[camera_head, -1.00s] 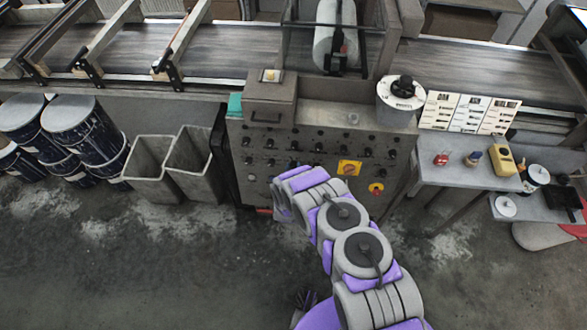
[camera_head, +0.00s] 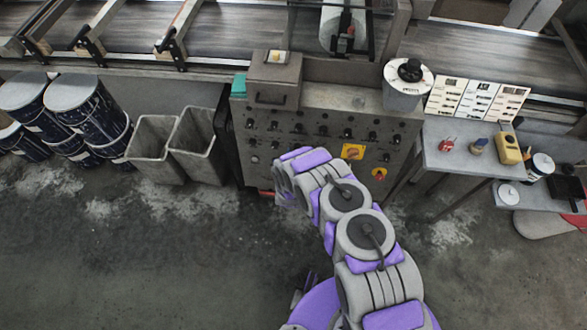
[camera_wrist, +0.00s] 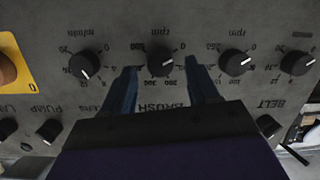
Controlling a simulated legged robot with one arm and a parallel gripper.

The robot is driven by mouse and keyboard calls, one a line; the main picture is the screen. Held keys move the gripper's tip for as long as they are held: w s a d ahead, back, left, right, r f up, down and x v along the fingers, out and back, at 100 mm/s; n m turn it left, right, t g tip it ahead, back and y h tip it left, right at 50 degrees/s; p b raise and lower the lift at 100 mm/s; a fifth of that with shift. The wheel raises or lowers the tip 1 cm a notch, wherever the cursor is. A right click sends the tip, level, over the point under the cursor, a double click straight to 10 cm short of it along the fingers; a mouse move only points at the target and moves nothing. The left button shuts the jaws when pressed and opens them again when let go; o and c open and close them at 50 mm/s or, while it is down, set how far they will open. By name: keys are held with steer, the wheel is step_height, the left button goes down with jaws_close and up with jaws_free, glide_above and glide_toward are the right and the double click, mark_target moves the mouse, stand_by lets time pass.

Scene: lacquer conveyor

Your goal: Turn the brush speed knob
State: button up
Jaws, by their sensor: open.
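In the wrist view, which shows the panel upside down, a black round knob (camera_wrist: 160,62) with a white pointer line sits beside the word BRUSH, with an rpm scale around it. My gripper (camera_wrist: 161,66) is open, with one dark finger on each side of this knob in the picture. I cannot tell whether the fingers touch the knob or how far they are from the panel. In the head view the grey control panel (camera_head: 315,99) is at centre, and my arm hides my gripper and part of the panel's lower face.
Similar knobs flank it, one on the left (camera_wrist: 84,64) and one on the right (camera_wrist: 235,62). A yellow switch plate (camera_head: 353,152) is on the panel. A side table (camera_head: 450,159) stands right, grey bins (camera_head: 155,150) left. The floor in front is clear.

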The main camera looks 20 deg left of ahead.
steer(key=p+v, duration=0.3)
steer(key=v, duration=1.3)
steer(key=shift+a, duration=0.1)
